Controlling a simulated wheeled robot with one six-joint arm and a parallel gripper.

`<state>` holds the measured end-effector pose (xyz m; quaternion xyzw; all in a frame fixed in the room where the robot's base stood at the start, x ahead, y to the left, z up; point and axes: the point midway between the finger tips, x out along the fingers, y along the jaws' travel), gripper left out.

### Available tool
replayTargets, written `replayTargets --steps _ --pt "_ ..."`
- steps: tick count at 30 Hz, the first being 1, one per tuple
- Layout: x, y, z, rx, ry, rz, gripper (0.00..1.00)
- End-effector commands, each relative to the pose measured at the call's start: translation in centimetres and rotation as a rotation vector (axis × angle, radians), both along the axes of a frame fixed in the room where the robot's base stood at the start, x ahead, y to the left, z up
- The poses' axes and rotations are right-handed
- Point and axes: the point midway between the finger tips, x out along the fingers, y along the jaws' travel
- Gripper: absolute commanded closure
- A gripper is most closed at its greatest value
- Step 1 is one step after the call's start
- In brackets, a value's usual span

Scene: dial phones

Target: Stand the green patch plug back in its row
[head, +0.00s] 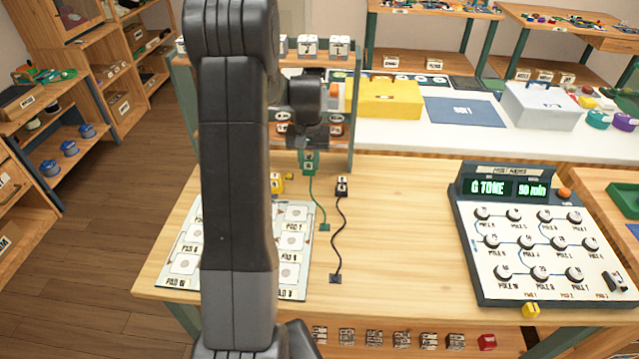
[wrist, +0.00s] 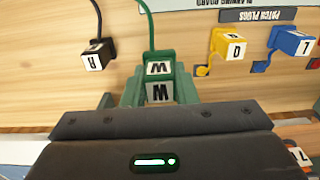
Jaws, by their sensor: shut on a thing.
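The green patch plug (head: 309,163) is upright near the back edge of the wooden table, with its green cord running forward to a small green end piece on the table. In the wrist view the green plug (wrist: 160,68), with white letter labels, sits between the fingers of my gripper (wrist: 158,92). My gripper (head: 309,148) is shut on it from above. Whether the plug touches the table I cannot tell. The row shows a black plug (wrist: 97,56), a yellow plug (wrist: 229,46) and a blue plug (wrist: 291,43), with a patch plugs label strip (wrist: 262,15).
A white board of labelled pads (head: 293,214) lies at the left, partly behind my arm. A dial panel (head: 540,248) stands at the right. The black plug's cord (head: 337,240) crosses the table beside the green one. The table between cord and panel is clear.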

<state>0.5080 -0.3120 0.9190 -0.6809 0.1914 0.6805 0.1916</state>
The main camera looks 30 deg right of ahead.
Motion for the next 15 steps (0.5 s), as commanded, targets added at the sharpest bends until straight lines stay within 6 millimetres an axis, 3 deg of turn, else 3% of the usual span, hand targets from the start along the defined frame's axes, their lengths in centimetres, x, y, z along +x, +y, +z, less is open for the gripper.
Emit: replayTargets --steps 3,15 --pt "-0.1 0.1 -2.2 0.003 0.004 0.000 1.00" --pt "-0.1 0.0 -6.5 0.002 0.003 -0.001 1.00"
